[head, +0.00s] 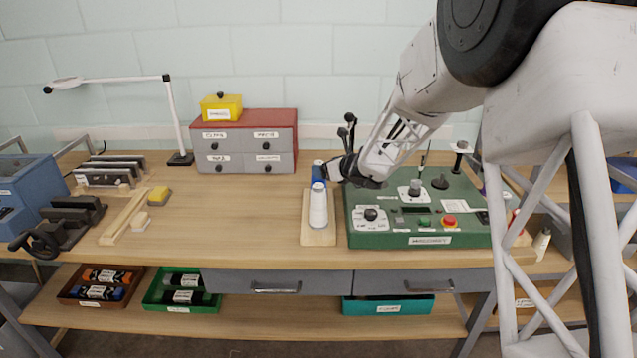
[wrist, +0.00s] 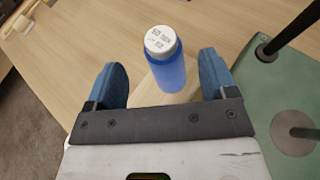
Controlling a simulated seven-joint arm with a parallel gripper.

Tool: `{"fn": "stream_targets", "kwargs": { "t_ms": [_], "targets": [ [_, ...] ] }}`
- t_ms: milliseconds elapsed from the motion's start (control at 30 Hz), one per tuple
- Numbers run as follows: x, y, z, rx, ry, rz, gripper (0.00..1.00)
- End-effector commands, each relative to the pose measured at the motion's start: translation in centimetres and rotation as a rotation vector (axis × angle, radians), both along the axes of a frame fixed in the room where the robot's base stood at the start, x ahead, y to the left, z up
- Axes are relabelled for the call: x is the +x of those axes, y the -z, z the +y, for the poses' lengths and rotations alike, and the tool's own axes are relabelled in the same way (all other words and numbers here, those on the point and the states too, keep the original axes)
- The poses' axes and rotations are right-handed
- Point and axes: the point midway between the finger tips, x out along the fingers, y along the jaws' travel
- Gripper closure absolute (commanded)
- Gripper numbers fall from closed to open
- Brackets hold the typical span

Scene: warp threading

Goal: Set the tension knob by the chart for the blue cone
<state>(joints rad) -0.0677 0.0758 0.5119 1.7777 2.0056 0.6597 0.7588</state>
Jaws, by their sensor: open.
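The blue cone (head: 319,172) stands upright behind a white cone (head: 318,208) on a wooden board (head: 318,237). In the wrist view the blue cone (wrist: 170,72) has a white top with print that seems to read "50 tex" and a second line. My gripper (wrist: 162,82) is open, its blue fingers on either side of the cone, with visible gaps. In the head view my gripper (head: 342,171) is beside the cone. The green machine (head: 400,240) carries a black knob on a white dial plate (head: 371,216) and another knob (head: 414,188); I cannot tell which sets tension.
A red button (head: 449,220) and a white card (head: 469,217), too small to read, are on the machine. Black levers (head: 348,130) rise behind my gripper. A drawer cabinet (head: 246,143) stands at the back.

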Motion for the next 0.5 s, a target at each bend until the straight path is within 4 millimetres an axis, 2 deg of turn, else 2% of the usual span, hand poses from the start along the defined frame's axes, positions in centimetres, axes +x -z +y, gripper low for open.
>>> {"fn": "stream_targets", "kwargs": {
  "t_ms": [500],
  "targets": [
    [0.63, 0.42, 0.47, 0.000, -0.001, 0.000, 0.22]
  ]
}}
